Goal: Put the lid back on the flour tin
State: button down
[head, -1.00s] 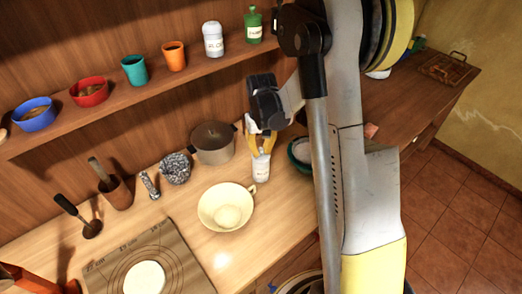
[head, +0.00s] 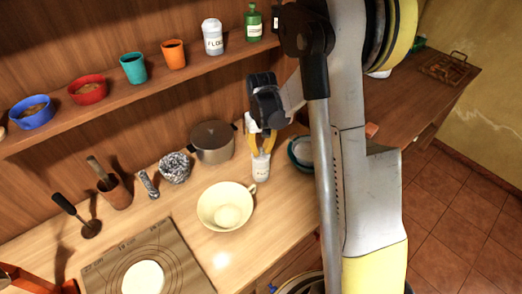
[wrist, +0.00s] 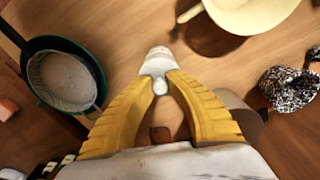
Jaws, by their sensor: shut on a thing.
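A small white tin (head: 261,170) with a grey label stands upright on the counter, right of the cream bowl. My gripper (head: 262,152) points down over its top. In the wrist view my two yellow fingers (wrist: 160,88) are shut on the knob of a pale lid (wrist: 157,66). The lid is right at the tin's top; I cannot tell whether it rests fully on the rim. The fingers hide part of the lid. Another white tin (head: 212,38), with a label that seems to read FLOUR, stands on the shelf.
The cream bowl (head: 225,207) is close on the left. A green bowl or pan with a sieve (wrist: 65,75) is close on the other side. A brown pot (head: 212,142) stands behind. The shelf (head: 120,98) runs above the counter. A rolling mat (head: 180,262) lies front left.

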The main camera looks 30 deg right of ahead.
dwell(0.3)
jog(key=c, duration=0.8)
grip_release()
jog(key=shift+r+p, duration=2.1)
jog(key=shift+r, duration=1.45)
grip_shut()
